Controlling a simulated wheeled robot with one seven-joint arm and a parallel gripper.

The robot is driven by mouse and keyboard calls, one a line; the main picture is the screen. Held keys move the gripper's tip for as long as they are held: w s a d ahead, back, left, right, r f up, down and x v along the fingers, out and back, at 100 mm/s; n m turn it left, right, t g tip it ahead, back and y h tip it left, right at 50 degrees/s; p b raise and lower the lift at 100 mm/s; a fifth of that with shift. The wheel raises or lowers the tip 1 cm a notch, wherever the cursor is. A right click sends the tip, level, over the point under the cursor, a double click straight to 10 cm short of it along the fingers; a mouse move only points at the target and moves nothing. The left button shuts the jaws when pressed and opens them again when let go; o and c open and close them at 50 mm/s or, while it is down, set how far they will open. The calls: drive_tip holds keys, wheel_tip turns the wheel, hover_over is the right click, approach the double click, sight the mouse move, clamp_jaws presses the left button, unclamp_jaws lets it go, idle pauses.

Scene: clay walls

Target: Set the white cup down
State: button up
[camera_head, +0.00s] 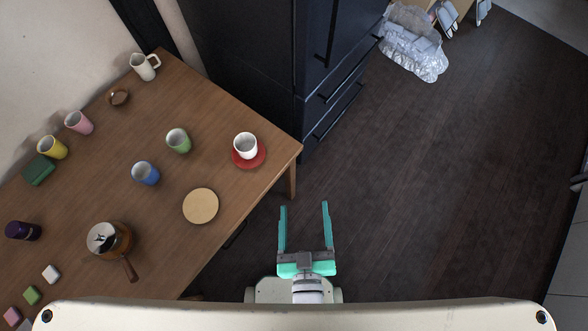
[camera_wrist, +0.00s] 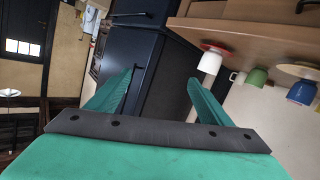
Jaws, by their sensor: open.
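The white cup (camera_head: 245,145) stands upright on a red saucer (camera_head: 262,160) near the right corner of the wooden table. In the wrist view the white cup (camera_wrist: 210,62) shows at the upper right with the red saucer (camera_wrist: 214,47), the picture being turned over. My gripper (camera_head: 304,205) is open and empty, off the table's right edge over the dark floor, apart from the cup. In the wrist view my gripper's two teal fingers (camera_wrist: 160,80) are spread with nothing between them.
On the table (camera_head: 232,115) stand a green cup (camera_head: 178,141), a blue cup (camera_head: 145,173), a round wooden coaster (camera_head: 200,206) and a coffee pot (camera_head: 109,239). A dark cabinet (camera_head: 290,60) stands behind the table. The floor (camera_head: 430,170) at right is clear.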

drive_tip(key=s+a+r+m, duration=0.1)
drive_tip(key=s+a+m, duration=0.1)
drive_tip(key=s, duration=0.3)
drive_tip(key=shift+s+a+m, duration=0.2)
drive_tip(key=shift+a+m, duration=0.1)
drive_tip(key=shift+a, duration=0.05)
